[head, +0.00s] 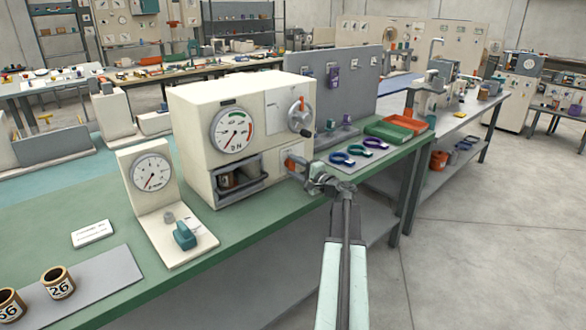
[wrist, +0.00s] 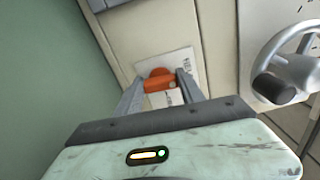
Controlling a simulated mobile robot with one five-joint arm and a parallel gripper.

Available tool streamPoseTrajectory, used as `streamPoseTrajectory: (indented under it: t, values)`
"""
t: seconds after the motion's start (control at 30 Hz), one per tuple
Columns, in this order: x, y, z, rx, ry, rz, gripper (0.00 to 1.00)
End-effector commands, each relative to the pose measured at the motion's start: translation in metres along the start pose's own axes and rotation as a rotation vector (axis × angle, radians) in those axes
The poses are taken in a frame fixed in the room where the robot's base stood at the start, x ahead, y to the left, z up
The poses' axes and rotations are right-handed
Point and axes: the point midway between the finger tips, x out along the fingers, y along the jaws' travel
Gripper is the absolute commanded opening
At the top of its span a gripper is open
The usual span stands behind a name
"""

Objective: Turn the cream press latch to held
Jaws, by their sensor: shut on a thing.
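The cream press (head: 190,110) stands on the green bench, with a round gauge, a handwheel and an open bay in its front. Its orange latch (head: 291,161) is low on the right of the front. In the wrist view the latch (wrist: 157,84) sits on a white plate with small lettering too blurred to read. My gripper (head: 304,172) is at the latch, and its two fingers lie on either side of the orange handle in the wrist view (wrist: 160,88), shut on it. The fingers partly hide the plate, and I cannot tell which position the latch points to.
The grey handwheel (head: 300,116) is just above the latch. A gauge stand (head: 152,175) with a teal knob (head: 184,235) is to the left. A mat with several coloured rings (head: 343,158) and a green tray (head: 390,133) are to the right. The floor in front is clear.

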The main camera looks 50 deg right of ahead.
Motion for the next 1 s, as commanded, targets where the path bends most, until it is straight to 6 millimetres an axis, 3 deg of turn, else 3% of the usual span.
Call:
streamPoseTrajectory:
  t: [0.77,0.8,0.87,1.0]
  values:
    - [0.0007,-0.0010,-0.0009,-0.095,0.002,-0.003,0.05]
    - [0.0007,-0.0010,-0.0009,-0.095,0.002,-0.003,0.54]
    - [0.0005,-0.0009,-0.0009,-0.095,0.002,-0.003,0.67]
    - [0.0000,-0.0005,-0.0011,-0.095,0.002,-0.002,0.67]
